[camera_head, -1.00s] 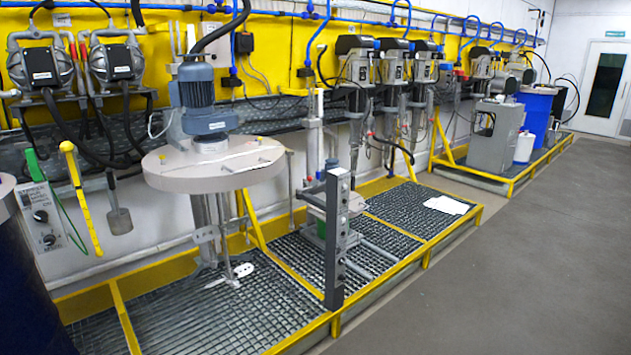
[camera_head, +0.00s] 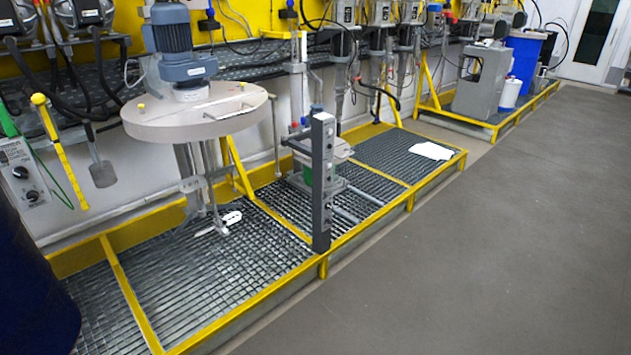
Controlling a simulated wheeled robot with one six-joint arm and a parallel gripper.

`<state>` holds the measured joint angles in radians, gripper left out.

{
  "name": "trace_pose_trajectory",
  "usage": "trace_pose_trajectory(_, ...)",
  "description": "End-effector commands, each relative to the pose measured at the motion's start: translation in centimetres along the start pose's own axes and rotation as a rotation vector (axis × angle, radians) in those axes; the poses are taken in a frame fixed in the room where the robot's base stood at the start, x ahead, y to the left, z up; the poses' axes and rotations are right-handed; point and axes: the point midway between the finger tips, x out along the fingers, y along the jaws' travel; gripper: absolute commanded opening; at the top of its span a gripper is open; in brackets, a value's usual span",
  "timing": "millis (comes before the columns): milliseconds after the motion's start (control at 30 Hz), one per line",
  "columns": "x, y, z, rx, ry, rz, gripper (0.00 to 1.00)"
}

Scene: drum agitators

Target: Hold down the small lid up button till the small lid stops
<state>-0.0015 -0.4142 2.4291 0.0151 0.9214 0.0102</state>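A grey control post (camera_head: 322,185) stands upright at the front yellow edge of the grating, with a column of small buttons on its face. The labels are too small to read, so I cannot tell which is the small lid up button. A large round beige lid (camera_head: 195,118) with a blue-grey motor (camera_head: 172,38) on top hangs above the grating, left of the post. Behind the post is a smaller agitator stand with a green part (camera_head: 308,172), partly hidden by it. I cannot make out a small lid clearly. My gripper is not in view.
A yellow-edged grating platform (camera_head: 215,295) runs along the wall. The grey floor (camera_head: 470,260) on the right is clear. A dark blue drum (camera_head: 30,285) is at the near left. A grey cabinet (camera_head: 482,85) and a blue drum (camera_head: 525,60) stand at the back right.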

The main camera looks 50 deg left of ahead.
Motion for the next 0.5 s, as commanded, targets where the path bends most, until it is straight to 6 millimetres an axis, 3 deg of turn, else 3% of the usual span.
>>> trace_pose_trajectory(233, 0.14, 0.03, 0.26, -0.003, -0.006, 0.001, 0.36)
trace_pose_trajectory(500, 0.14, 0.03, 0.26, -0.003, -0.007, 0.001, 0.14)
